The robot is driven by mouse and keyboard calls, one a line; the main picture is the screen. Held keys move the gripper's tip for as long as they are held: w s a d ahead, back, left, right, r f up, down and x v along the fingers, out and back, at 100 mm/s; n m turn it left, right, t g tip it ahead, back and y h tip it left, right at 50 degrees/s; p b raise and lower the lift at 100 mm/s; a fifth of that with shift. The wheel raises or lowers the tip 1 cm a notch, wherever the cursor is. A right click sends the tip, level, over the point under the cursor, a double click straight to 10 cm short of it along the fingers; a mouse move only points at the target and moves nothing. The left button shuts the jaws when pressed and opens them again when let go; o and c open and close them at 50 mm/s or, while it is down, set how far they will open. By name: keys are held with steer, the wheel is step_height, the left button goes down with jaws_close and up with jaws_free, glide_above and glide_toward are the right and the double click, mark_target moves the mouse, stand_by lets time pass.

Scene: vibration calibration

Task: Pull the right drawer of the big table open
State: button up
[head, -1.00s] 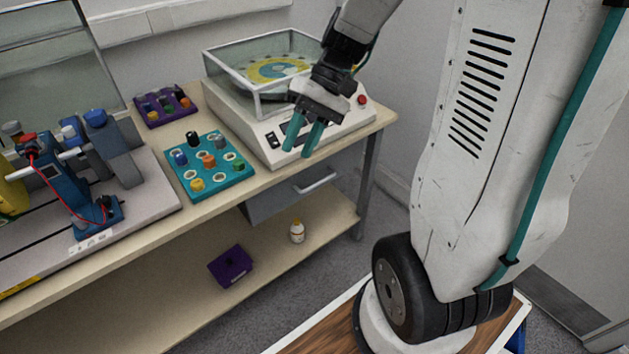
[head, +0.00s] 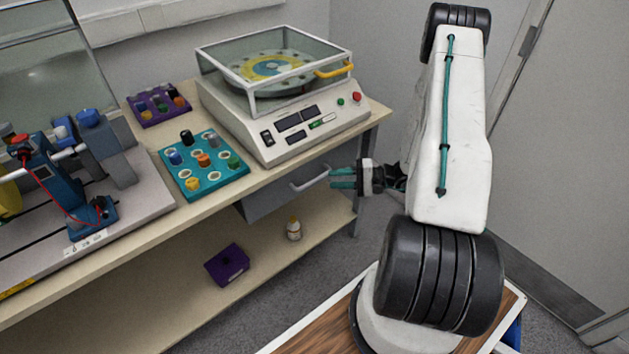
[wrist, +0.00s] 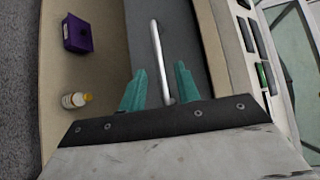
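The grey right drawer (head: 285,196) hangs under the right end of the big table (head: 225,182). It looks shut, and its pale bar handle (head: 310,181) runs across its front. My gripper (head: 336,178) is in front of the drawer, by the right end of the handle, with its teal fingers pointing at the drawer front. In the wrist view the fingers (wrist: 160,88) are apart, one on each side of the handle (wrist: 157,50), and nothing is clamped. Whether the fingertips reach past the bar in depth is hard to tell. The drawer front (wrist: 198,50) fills the middle there.
The device with a glass cover (head: 290,125) stands on the table above the drawer. A white bottle (head: 294,229) and a purple box (head: 227,264) sit on the lower shelf (head: 150,290). The table's right leg (head: 365,165) is close behind my gripper.

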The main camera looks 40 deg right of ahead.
mark_target(314, 180)
steer(key=x, duration=0.7)
steer(key=shift+w+a+f, duration=0.15)
steer(key=shift+w+a, duration=0.1)
steer(key=shift+c, duration=0.2)
jaws_close()
